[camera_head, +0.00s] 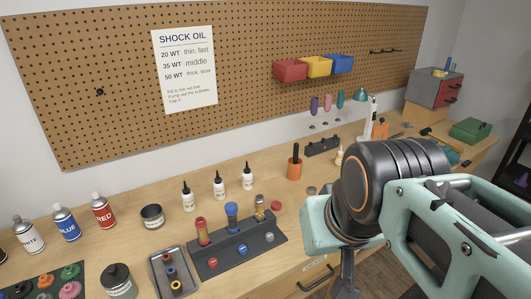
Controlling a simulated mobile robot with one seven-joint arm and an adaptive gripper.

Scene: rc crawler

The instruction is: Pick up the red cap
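A small red cap (212,263) sits on the front part of a dark holder (226,261) on the workbench, in front of a red-topped shock body (202,231). A blue cap (242,249) and a pale cap (269,237) sit in the same row to its right. Another small red round piece (276,206) lies behind the holder's right end. My gripper (346,282) hangs at the lower middle right, to the right of the holder and apart from the cap. It is partly hidden by my arm and runs toward the frame's bottom edge, so its opening does not show.
A grey tray (155,262) with small rings stands left of the holder. White dropper bottles (219,185) stand behind it, with a dark jar (152,217) and spray cans (103,211) to the left.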

